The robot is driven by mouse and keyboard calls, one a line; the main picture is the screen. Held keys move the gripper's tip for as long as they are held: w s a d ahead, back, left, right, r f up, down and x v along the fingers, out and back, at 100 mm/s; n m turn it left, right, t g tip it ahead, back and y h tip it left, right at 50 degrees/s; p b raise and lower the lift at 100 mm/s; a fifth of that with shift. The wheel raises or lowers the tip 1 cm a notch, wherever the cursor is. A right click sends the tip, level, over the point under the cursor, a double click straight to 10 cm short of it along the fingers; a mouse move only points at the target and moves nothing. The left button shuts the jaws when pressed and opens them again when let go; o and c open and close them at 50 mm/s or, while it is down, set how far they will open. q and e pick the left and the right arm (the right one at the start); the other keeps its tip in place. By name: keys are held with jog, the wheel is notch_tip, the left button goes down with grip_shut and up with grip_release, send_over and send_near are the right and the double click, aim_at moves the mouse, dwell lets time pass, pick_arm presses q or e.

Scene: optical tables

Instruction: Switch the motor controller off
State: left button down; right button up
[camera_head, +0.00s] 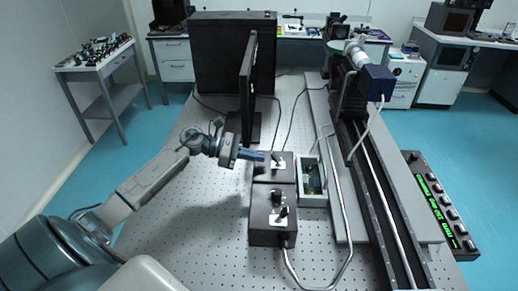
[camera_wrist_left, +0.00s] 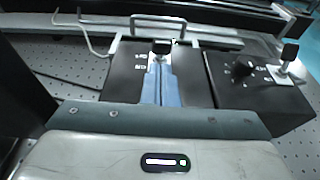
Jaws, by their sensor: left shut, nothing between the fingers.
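Two dark control boxes stand end to end on the perforated table. The far box (camera_head: 262,176) carries a toggle switch with a black tip, which shows in the left wrist view (camera_wrist_left: 161,47). The near box (camera_head: 272,235) carries a black knob (camera_head: 277,196) and another black-tipped toggle (camera_head: 283,212). Labels are too small to read, so I cannot tell which is the motor controller. My left gripper (camera_head: 262,156) is shut and empty over the far box. Its blue fingers (camera_wrist_left: 160,85) point at that toggle; whether they touch it is unclear. My right gripper is not in view.
A thin black panel (camera_head: 247,90) stands upright just behind my left gripper. An open case with a circuit board (camera_head: 312,178) sits right of the boxes, and a long dark rail (camera_head: 372,190) lies beyond it. Cables run around the boxes. The table's left front is clear.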

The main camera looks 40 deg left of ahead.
pick_arm(q)
jog(key=shift+w+d+r, duration=0.3)
jog(key=shift+d+r, duration=0.05)
jog(key=shift+d, duration=0.2)
